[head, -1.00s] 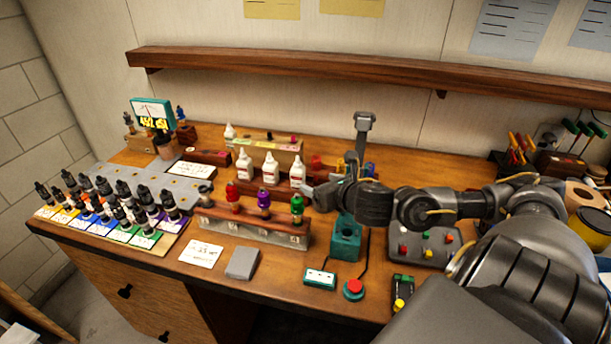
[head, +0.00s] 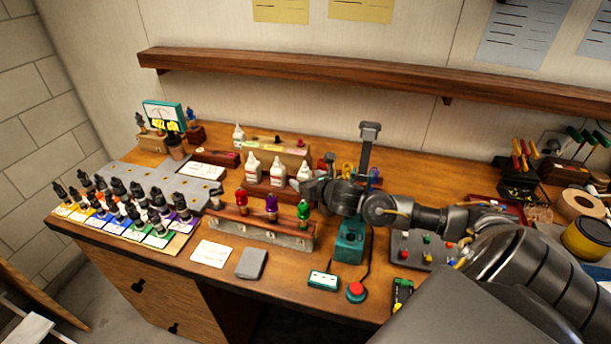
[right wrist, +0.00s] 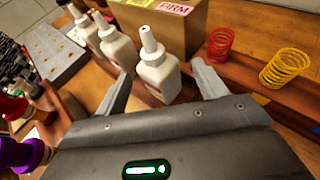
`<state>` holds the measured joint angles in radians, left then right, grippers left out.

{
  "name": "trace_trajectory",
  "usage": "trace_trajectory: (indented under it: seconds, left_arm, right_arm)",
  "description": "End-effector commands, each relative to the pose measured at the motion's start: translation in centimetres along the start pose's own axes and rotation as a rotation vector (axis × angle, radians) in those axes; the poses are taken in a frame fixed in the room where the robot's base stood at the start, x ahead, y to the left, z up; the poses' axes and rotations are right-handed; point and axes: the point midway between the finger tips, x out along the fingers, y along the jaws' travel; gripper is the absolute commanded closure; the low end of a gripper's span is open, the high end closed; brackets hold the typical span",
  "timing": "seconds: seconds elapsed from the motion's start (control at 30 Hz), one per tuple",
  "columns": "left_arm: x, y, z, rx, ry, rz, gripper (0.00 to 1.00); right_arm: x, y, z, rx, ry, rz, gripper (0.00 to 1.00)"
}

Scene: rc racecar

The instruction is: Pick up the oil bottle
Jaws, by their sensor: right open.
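Three white bottles with pointed nozzles and red labels stand upright in a row at mid-bench; which one is the oil bottle I cannot read. In the head view they are the left (head: 252,167), middle (head: 278,170) and right one (head: 304,172). My right gripper (head: 311,186) is beside the right bottle, partly hiding its base. In the right wrist view my right gripper (right wrist: 163,88) is open, with the nearest white bottle (right wrist: 158,74) ahead between its two fingers, not visibly gripped. My left gripper is not in view.
A wooden box (right wrist: 165,25) is behind the bottles. Red (right wrist: 220,45) and yellow springs (right wrist: 285,66) stand right of them. A teal stand (head: 350,242) is below my forearm.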

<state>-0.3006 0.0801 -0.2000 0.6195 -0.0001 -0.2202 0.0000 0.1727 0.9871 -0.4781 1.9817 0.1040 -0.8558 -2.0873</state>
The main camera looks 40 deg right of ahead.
Motion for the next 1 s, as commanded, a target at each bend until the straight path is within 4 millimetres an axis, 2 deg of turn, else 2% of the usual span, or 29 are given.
trace_trajectory:
  seconds: [0.27,0.6,0.67,1.0]
  left_arm:
    - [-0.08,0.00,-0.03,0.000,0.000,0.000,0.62]
    - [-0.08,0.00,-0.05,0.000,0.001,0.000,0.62]
    - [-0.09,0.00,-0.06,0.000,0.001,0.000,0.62]
    - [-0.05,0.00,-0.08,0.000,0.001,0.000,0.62]
  right_arm:
    - [0.44,0.07,-0.09,-0.001,0.001,0.002,0.29]
    - [0.41,0.05,-0.07,-0.001,0.000,0.001,0.72]
    - [0.40,0.05,-0.08,-0.001,0.000,0.001,0.78]
    - [0.22,0.04,0.52,-0.001,-0.002,0.002,0.79]
